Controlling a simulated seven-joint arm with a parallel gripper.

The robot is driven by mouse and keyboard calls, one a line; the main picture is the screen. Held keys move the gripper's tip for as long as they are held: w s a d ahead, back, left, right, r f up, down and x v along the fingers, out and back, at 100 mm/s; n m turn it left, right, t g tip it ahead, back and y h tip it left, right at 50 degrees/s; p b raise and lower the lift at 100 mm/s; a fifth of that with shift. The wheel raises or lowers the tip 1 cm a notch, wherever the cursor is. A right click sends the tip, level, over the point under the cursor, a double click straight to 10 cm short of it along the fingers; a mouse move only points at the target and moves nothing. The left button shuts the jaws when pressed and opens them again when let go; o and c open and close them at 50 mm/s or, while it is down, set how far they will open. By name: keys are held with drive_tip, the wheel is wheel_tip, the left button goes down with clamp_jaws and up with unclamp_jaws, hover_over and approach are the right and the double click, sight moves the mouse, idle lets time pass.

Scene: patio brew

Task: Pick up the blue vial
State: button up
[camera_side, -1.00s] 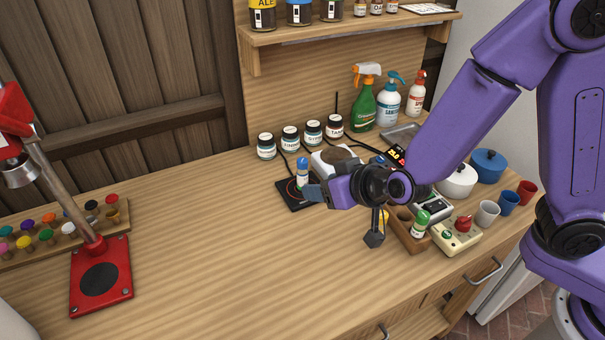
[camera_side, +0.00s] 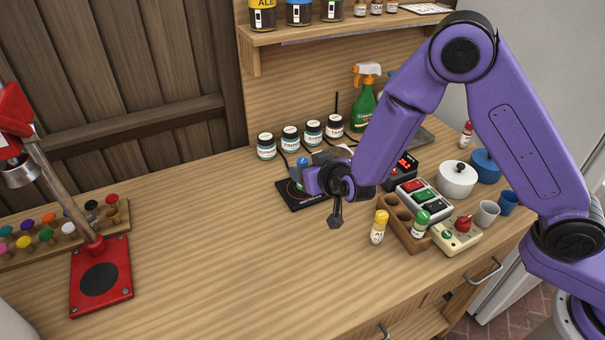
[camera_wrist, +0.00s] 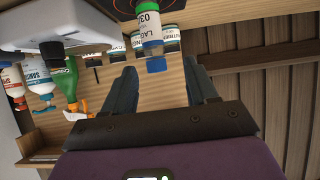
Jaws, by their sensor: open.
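The blue vial (camera_side: 302,163) stands on a black pad (camera_side: 288,201) with a red ring; in the side view only its blue top shows clearly, the rest hidden by my gripper (camera_side: 310,178). In the wrist view the picture is upside down, and the vial (camera_wrist: 149,25) shows a white label, a green band and a blue cap. It is ahead of my gripper (camera_wrist: 160,75), roughly centred between the two open fingers, its cap near the fingertips. Nothing is held. I cannot tell whether a finger touches it.
A yellow vial (camera_side: 379,228) stands beside a wooden rack (camera_side: 397,229) that holds a green vial (camera_side: 420,223). Several jars (camera_side: 290,140) line the back, and a spray bottle (camera_side: 363,105) stands behind my arm.

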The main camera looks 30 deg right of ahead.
sight(304, 163)
drive_tip(key=shift+d+r+x, duration=0.1)
drive_tip(key=shift+d+x, duration=0.05)
drive_tip(key=shift+x, duration=1.6)
drive_tip(key=shift+d+r+x, duration=0.15)
drive_tip(key=shift+x, duration=1.6)
drive_tip(key=shift+w, duration=0.15)
clamp_jaws()
drive_tip(key=shift+r, duration=0.2)
